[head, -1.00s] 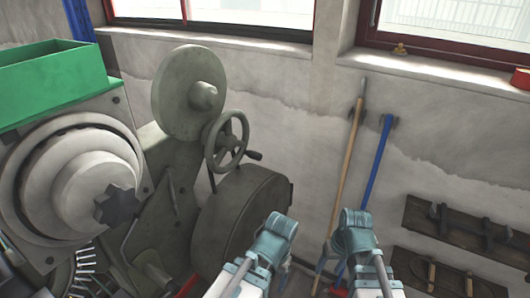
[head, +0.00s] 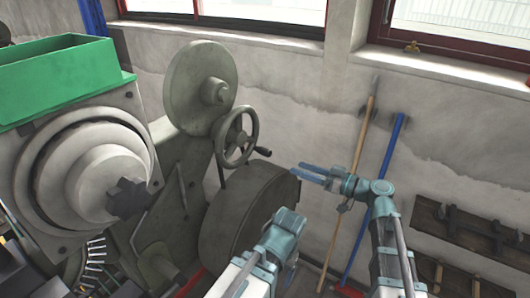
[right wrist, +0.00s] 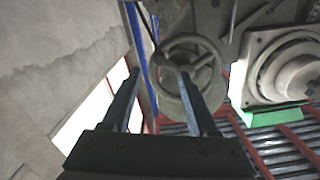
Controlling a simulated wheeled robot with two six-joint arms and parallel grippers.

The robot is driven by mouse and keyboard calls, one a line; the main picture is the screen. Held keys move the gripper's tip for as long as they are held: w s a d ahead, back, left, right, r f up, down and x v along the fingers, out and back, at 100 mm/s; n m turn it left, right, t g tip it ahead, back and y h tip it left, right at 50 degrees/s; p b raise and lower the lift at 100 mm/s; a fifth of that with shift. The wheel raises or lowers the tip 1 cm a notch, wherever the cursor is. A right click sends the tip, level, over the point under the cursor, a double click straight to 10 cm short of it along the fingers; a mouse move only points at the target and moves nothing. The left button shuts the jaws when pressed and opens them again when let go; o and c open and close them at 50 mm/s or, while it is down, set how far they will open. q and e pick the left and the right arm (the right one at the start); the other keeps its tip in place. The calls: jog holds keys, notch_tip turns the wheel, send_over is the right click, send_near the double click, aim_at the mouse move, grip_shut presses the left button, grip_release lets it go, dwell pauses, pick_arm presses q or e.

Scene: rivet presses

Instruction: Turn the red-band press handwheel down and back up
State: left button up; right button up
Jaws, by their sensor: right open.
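The grey spoked handwheel (head: 252,122) stands at the press's side, with a dark crank grip (head: 262,151) sticking out to its right. It also shows in the right wrist view (right wrist: 190,39), partly behind one finger. The grey press (head: 200,92) carries it; I cannot make out a red band on it. My right gripper (head: 301,172) is open and empty, to the right of and slightly below the handwheel, apart from it in the head view. Its two fingers also show in the right wrist view (right wrist: 158,74).
A round grey drum (head: 232,215) bulges below the handwheel. A machine with a green bin (head: 65,72) and a dark star knob (head: 127,198) stands at left. A wooden pole (head: 362,140) and a blue pole (head: 392,145) lean on the wall at right.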

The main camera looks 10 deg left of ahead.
aim_at(265, 152)
jog(key=x, duration=0.9)
jog(key=r+x, duration=0.1)
jog(key=x, duration=0.3)
jog(key=shift+w+a+r, duration=0.1)
jog(key=shift+w+a, duration=0.2)
jog(key=shift+w, duration=0.05)
grip_shut()
dwell(1.1)
